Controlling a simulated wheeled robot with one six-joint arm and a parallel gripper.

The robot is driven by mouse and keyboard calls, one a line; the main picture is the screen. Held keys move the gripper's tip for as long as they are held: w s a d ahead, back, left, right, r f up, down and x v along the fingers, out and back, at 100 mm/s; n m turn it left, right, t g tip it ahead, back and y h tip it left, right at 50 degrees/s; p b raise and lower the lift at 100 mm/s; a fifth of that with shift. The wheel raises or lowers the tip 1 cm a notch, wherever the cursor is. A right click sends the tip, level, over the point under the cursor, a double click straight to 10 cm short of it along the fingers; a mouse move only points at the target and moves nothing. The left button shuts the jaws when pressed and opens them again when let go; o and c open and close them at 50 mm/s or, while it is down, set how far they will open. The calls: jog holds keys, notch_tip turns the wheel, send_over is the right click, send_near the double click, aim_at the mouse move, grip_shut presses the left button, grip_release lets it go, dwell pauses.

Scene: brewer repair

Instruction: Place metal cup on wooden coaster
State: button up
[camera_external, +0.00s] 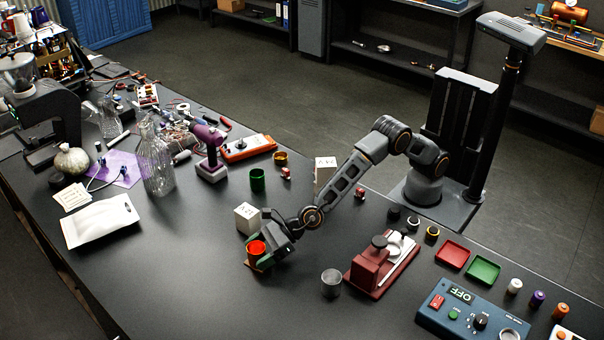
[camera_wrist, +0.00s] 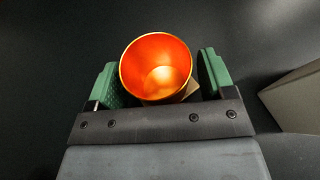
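A cup with a bright orange-red inside (camera_external: 257,248) stands at my gripper (camera_external: 268,252) near the middle of the table. The wrist view shows this cup (camera_wrist: 156,68) between the two green finger pads of my gripper (camera_wrist: 160,80). The fingers are spread, with a small gap at the right pad; contact at the left is unclear. A tan edge, seemingly the wooden coaster (camera_external: 259,268), shows under the cup, and a bit of it (camera_wrist: 191,88) shows in the wrist view. A plain grey metal cup (camera_external: 331,283) stands apart to the right.
A pale block (camera_external: 247,218) stands just behind my gripper. A green cup (camera_external: 258,180) is farther back. A red tamping stand (camera_external: 382,266) and a blue control box (camera_external: 470,312) are to the right. The table front left of my gripper is clear.

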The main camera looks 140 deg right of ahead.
jog(key=shift+o, duration=0.2)
